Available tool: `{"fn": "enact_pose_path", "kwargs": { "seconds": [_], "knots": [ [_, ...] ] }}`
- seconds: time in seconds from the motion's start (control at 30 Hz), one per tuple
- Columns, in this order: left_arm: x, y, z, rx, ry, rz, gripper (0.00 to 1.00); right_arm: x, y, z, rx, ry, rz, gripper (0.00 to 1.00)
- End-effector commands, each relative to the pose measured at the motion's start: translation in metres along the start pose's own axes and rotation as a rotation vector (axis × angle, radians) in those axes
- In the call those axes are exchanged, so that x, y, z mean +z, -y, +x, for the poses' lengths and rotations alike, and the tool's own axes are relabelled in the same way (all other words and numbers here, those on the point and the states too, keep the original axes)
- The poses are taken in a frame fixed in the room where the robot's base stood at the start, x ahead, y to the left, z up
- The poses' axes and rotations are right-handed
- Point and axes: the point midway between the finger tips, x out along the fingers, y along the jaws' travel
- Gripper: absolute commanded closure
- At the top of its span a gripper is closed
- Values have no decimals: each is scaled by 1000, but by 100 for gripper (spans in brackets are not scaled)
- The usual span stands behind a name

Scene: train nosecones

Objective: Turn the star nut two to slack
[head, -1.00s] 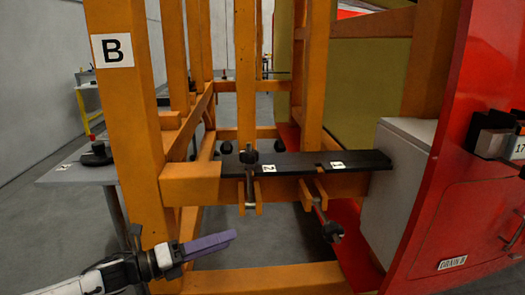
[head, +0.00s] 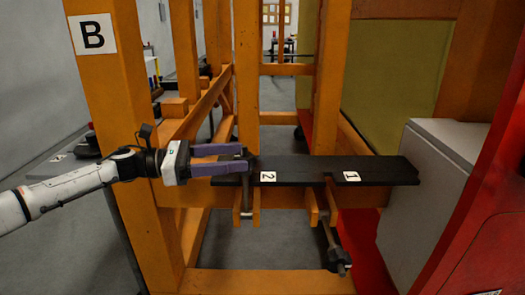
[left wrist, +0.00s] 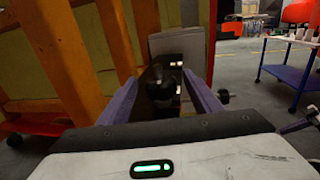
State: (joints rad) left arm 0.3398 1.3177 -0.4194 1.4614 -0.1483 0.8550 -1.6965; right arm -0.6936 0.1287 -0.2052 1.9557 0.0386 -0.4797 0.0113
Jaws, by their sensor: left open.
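Star nut two (head: 250,161) is a small dark knob on top of the black bar (head: 290,171), just left of the label "2" (head: 268,177). My left gripper (head: 238,160) reaches in from the left with two purple fingers, open. Its fingertips are at the nut and partly hide it. In the left wrist view the dark nut (left wrist: 172,77) shows between the spread fingers; contact cannot be told. The star nut by label "1" (head: 351,176) hangs low on its swung-down bolt (head: 339,260).
Orange posts and beams frame the place, with post "B" (head: 104,150) close to my left arm. A grey box (head: 425,190) stands at the bar's right end, beside a red panel (head: 485,220). A blue cart (left wrist: 290,75) shows in the left wrist view.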

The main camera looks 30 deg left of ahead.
Motion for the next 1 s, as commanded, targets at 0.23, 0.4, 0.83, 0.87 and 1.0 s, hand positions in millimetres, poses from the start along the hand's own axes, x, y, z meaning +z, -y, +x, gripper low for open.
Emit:
{"fn": "enact_pose_path", "kwargs": {
  "seconds": [0.23,0.4,0.83,0.87,1.0],
  "knots": [
    [5,0,45,-2,4,-1,42,-9,-1,-10,3,-7,6,100],
    [2,0,63,1,1,-1,42,-13,-5,-12,11,-10,7,100],
    [0,0,69,1,-1,-2,48,-11,-8,-10,14,-6,6,100],
    [0,0,69,1,-1,-2,53,-11,-8,-10,14,-6,6,100],
    [0,0,69,1,-1,-2,77,-12,-7,-10,12,-7,5,100]
  ]
}}
